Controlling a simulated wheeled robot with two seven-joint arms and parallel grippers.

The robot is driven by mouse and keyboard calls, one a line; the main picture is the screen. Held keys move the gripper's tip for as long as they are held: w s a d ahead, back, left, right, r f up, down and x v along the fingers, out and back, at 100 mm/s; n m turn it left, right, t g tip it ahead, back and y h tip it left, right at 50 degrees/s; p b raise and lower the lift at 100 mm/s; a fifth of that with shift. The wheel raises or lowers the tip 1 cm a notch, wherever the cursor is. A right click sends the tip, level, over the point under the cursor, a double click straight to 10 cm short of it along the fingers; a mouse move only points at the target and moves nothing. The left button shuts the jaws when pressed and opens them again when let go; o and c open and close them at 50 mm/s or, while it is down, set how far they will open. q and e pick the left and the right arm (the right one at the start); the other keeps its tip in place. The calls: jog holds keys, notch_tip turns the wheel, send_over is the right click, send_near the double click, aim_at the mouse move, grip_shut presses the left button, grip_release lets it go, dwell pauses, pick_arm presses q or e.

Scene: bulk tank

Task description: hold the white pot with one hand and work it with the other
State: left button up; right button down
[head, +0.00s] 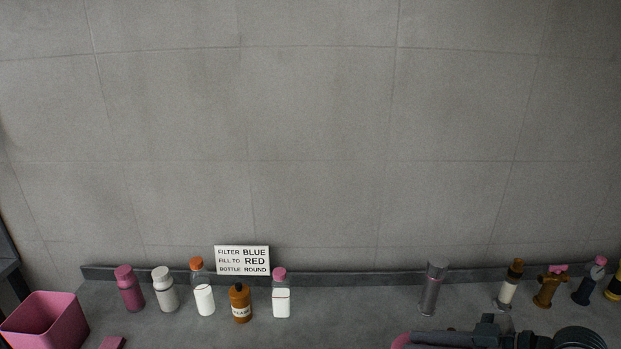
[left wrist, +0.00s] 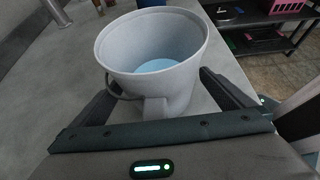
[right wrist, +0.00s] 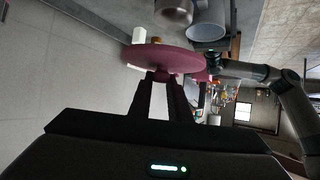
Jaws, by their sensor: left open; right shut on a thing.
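The white pot (left wrist: 150,62), pale grey in this light, stands upright on the counter in the left wrist view, with light blue liquid inside and a handle on its near side. My left gripper (left wrist: 157,82) is open, one finger at each side of the pot; I cannot tell if they touch it. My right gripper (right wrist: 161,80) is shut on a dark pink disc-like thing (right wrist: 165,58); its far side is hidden. A pot (right wrist: 207,27) shows beyond the disc. In the head view, a pink edge (head: 401,341) shows at the bottom beside my arm; the pot is out of that view.
A pink bin (head: 70,325) stands at the left of the counter. Several bottles (head: 203,298) and a sign (head: 242,260) stand along the back wall. A grey cylinder (head: 432,288) and several valve-like items (head: 549,287) are at the right. The counter's middle is clear.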

pick_arm(q)
jog(key=shift+c, duration=0.3)
jog(key=c, duration=0.8)
dwell(0.4)
